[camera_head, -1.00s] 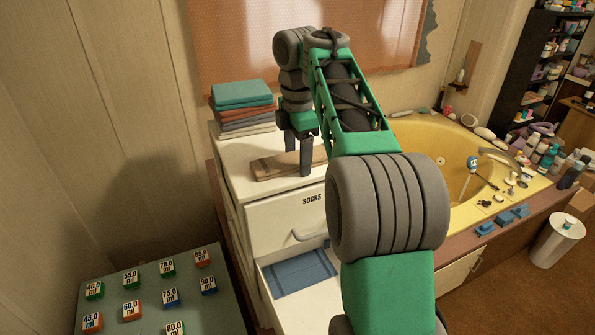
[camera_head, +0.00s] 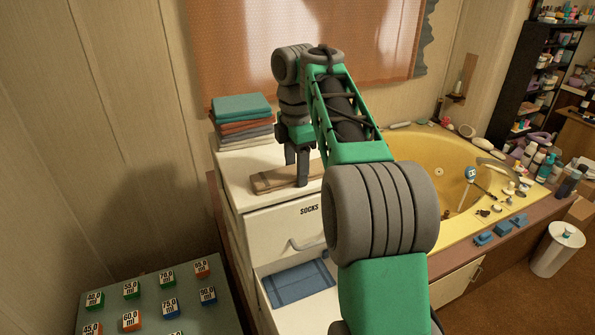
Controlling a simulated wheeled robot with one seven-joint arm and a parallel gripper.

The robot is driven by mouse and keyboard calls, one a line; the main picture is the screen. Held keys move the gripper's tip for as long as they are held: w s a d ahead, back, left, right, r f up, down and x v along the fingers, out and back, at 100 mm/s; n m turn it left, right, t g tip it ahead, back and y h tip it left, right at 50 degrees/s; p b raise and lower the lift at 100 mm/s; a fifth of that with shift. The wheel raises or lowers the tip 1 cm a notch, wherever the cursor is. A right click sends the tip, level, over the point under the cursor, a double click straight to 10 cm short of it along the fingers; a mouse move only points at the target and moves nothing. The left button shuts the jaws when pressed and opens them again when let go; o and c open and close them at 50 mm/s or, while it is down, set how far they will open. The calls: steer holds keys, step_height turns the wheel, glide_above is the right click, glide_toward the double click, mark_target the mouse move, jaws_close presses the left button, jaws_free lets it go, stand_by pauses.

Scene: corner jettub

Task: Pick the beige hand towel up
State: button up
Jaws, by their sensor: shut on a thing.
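The beige hand towel (camera_head: 271,183) lies flat on top of the white drawer cabinet (camera_head: 236,166), near its front edge. My gripper (camera_head: 296,173) points down over the towel, one finger on the far side and one on the near side. It is shut on the towel. I cannot see any gap between the towel and the cabinet top. Part of the towel is hidden behind the near finger.
A stack of folded towels (camera_head: 242,107), teal on top, stands behind on the cabinet. An open drawer (camera_head: 296,283) holds a blue cloth below the "SOCKS" drawer (camera_head: 283,228). A yellow tub (camera_head: 420,160) is to the right. A table with labelled blocks (camera_head: 150,275) is at lower left.

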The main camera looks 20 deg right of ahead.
steer(key=shift+w+f+p, duration=0.1)
steer(key=shift+w+p, duration=0.35)
steer(key=shift+p, duration=0.35)
steer(key=shift+c, duration=0.6)
step_height(320, 180, up, 4)
steer(key=p, duration=0.3)
steer(key=shift+f, duration=0.2)
steer(key=shift+w, duration=0.1)
